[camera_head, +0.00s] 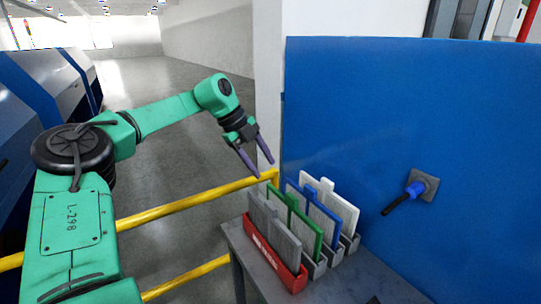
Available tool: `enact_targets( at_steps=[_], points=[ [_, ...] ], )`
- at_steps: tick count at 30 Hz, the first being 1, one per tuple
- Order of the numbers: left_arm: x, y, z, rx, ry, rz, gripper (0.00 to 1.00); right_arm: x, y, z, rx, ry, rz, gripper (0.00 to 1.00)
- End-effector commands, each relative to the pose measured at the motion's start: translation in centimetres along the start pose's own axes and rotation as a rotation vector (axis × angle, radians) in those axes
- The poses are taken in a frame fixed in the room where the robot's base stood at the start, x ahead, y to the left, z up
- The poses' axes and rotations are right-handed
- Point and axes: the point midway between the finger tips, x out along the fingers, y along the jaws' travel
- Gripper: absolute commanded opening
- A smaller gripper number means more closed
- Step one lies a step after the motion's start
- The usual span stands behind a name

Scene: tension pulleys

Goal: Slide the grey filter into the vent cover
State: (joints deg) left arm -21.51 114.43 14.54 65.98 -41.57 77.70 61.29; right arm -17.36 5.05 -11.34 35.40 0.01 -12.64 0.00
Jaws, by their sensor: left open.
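A grey filter panel (271,228) stands upright at the front left of a row of panels on a grey table. Its lower part is hidden in a red holder (280,264). I cannot make out a clear vent cover in this view. My left gripper (264,167) is open and empty, its purple fingers pointing down. It appears above and to the left of the panels in the picture, apart from them. My right gripper is not in view.
Green (302,225), blue (318,212) and white (338,208) panels stand behind the grey one in grey holders. A blue wall (470,130) with a black-and-blue handle (404,198) rises beside the table (345,286). Yellow rails (180,209) run at left.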

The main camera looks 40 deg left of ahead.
Motion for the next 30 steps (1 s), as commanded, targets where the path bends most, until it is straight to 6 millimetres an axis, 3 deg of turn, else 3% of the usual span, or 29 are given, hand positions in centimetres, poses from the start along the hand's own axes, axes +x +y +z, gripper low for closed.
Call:
enact_targets(
  at_steps=[1,3,7,11,24,30],
  points=[
    [-1.1,-0.1,-3.1,0.055,-0.066,0.137,0.55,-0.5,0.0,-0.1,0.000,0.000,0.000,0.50],
    [-2.1,0.4,-6.0,0.091,-0.148,0.286,0.55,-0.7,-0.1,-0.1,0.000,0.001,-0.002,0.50],
    [-2.9,1.2,-8.3,0.110,-0.238,0.416,0.55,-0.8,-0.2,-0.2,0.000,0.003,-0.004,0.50],
    [-1.9,1.8,-8.1,0.109,-0.244,0.430,0.55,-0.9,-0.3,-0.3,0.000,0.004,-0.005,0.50],
    [7.0,5.8,-5.6,0.109,-0.239,0.425,0.55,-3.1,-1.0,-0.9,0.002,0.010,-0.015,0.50],
    [9.5,6.8,-4.9,0.108,-0.241,0.422,0.55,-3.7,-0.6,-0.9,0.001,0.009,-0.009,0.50]
  ],
)
